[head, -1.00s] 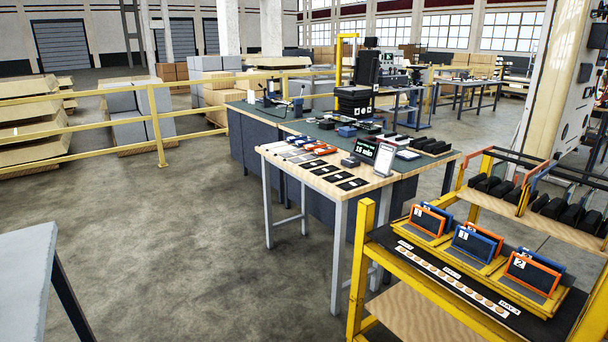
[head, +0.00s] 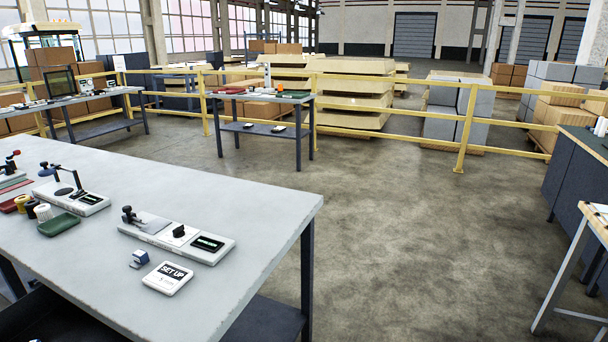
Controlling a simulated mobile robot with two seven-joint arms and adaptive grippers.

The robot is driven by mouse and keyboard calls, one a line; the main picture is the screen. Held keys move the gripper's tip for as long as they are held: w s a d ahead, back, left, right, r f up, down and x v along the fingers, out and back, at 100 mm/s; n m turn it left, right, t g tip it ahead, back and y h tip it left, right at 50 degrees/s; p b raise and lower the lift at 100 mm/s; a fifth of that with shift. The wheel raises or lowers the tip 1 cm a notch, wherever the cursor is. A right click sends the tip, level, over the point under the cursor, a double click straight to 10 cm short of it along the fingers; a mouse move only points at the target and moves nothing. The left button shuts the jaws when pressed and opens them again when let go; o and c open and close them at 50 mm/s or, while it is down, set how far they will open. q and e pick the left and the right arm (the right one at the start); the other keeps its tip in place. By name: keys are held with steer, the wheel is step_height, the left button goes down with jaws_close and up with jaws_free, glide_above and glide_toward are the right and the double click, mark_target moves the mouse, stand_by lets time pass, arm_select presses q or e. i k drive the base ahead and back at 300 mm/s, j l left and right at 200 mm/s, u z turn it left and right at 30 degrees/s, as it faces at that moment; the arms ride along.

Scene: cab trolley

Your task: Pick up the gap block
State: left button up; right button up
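A small blue and silver block (head: 139,259) sits near the front right of the grey workbench (head: 270,215). It may be the gap block, but it is too small to tell for certain. It stands just left of a white "SET UP" card (head: 168,279) and in front of a light grey fixture (head: 178,235) with a black knob and a small display. Neither of my grippers shows in the head view.
Another fixture with a lamp-like arm (head: 72,195), small spools (head: 42,212) and a green pouch (head: 58,225) lie further left on the bench. Open floor (head: 400,240) lies to its right. A yellow railing (head: 420,111) runs behind. A wood-topped table (head: 597,222) stands at the right edge.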

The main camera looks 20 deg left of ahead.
mark_target(141, 257)
steer(key=i+l+u, duration=0.1)
steer(key=u, duration=0.4)
steer(key=i+l+u, duration=0.25)
steer(key=u, duration=0.25)
steer(key=i+l+u, duration=0.1)
steer(key=u, duration=0.35)
steer(key=l+u, duration=0.5)
steer(key=i+j, duration=0.05)
steer(key=j, duration=0.05)
